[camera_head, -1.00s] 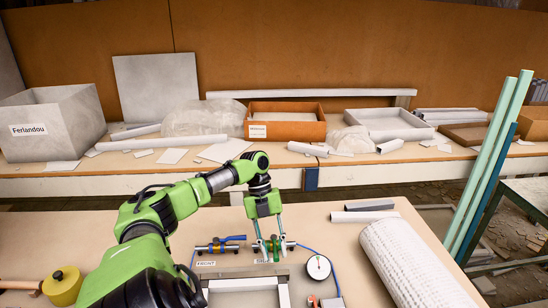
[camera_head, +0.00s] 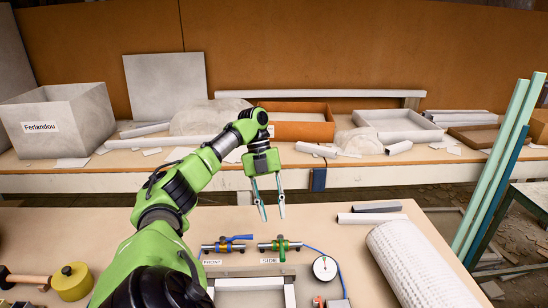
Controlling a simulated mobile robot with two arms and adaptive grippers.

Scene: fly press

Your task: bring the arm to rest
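My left arm reaches in from the lower left, green and black. My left gripper (camera_head: 273,212) points down with its two thin teal fingers apart, and nothing is between them. It hangs in the air above the valve marked SIDE, apart from it. That valve has a green handle (camera_head: 281,248). To its left is the valve marked FRONT with a blue handle (camera_head: 238,239). My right gripper is not in the picture.
A round gauge (camera_head: 325,268) and a pale frame (camera_head: 254,274) are at the table's front. A white textured roll (camera_head: 414,262) lies at right, beside tubes (camera_head: 371,217). The table's middle left is clear.

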